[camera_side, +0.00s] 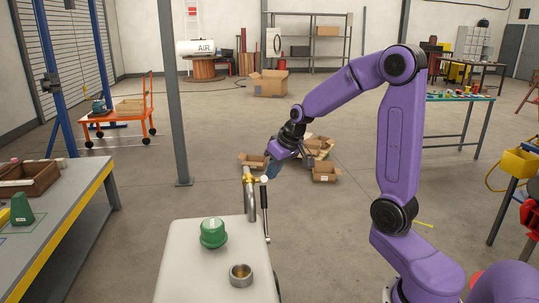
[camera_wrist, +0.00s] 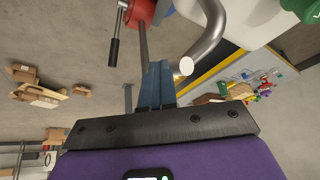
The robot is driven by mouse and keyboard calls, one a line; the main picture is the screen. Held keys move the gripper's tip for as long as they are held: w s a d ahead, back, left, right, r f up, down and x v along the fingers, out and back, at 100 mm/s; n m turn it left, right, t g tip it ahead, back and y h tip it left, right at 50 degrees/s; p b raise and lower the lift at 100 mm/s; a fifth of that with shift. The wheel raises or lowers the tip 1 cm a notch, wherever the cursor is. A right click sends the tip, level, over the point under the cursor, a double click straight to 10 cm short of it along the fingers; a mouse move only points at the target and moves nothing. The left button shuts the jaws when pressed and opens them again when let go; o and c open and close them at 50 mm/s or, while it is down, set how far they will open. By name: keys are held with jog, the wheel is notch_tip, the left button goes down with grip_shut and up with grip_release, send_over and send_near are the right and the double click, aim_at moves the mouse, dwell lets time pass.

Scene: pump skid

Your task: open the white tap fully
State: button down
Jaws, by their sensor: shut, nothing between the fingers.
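A bent metal pipe (camera_side: 251,200) rises at the far right corner of a pale bench (camera_side: 185,262). A small round white end (camera_side: 264,179) shows beside its top. In the wrist view the curved pipe (camera_wrist: 212,38) ends in a white disc (camera_wrist: 187,68). I cannot tell whether this is the white tap. A lever with a black grip (camera_side: 264,195) stands beside the pipe; its grip (camera_wrist: 114,52) also shows in the wrist view. My gripper (camera_side: 272,172), with blue fingers, is shut and empty close to the pipe top. Its fingertips (camera_wrist: 157,66) appear just left of the white disc; contact is unclear.
A green dome (camera_side: 213,233) and a metal cup (camera_side: 240,275) are on the pale bench. A red part (camera_wrist: 140,13) is beside the lever in the wrist view. Cardboard boxes (camera_side: 326,173) lie on the floor behind my gripper. A grey post (camera_side: 172,90) stands left.

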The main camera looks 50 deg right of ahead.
jog(key=shift+s+a+f, duration=0.4)
jog(key=shift+f, duration=0.2)
jog(key=shift+w+d, duration=0.1)
jog(key=shift+d, duration=0.05)
jog(key=shift+w+d+f, duration=0.15)
jog(key=shift+w+d, duration=0.3)
jog(key=shift+w, duration=0.05)
jog(key=s+a+r, duration=0.2)
jog(key=s+r, duration=0.2)
jog(key=s, duration=0.7)
jog(key=shift+s+r, duration=0.1)
